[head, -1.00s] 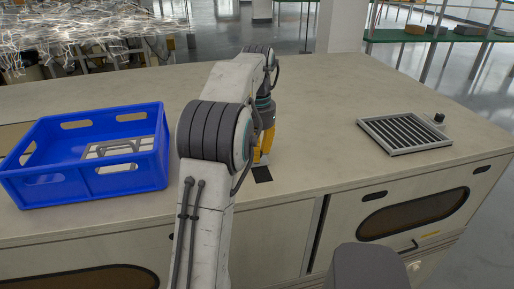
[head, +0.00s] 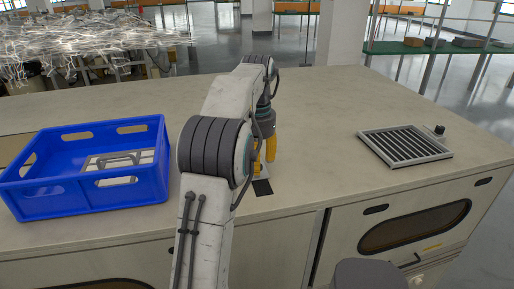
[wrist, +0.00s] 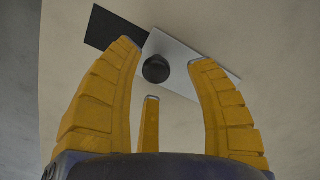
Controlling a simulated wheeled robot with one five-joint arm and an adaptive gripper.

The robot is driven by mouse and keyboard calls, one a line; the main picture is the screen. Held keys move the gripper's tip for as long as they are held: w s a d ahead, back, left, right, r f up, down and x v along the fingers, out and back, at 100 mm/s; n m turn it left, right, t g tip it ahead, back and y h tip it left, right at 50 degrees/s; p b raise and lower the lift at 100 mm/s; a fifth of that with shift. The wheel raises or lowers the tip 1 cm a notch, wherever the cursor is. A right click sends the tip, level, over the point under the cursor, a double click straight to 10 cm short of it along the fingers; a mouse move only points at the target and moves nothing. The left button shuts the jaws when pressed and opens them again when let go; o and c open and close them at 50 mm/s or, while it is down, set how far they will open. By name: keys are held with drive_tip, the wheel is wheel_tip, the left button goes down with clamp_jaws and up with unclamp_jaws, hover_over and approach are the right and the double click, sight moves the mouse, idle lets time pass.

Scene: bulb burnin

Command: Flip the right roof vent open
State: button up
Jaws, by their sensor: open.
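A small pale plate (wrist: 185,60) with a round black knob (wrist: 156,69) lies on the bench top, next to a dark square (wrist: 112,30). In the head view the dark square (head: 263,187) shows just in front of my gripper (head: 265,152); the plate is mostly hidden behind the fingers. My gripper (wrist: 160,66) is open, its yellow fingers spread around the knob in the wrist view, with no clear contact. I cannot tell whether this plate is the right roof vent. A slatted grille (head: 405,146) with a small black knob (head: 439,130) lies farther right.
A blue crate (head: 150,190) with a pale object inside stands at the left on the bench top (head: 330,120). The bench surface between my gripper and the grille is clear. The bench's front edge runs close below the dark square.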

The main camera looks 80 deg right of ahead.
drive_tip(key=shift+r, duration=3.2)
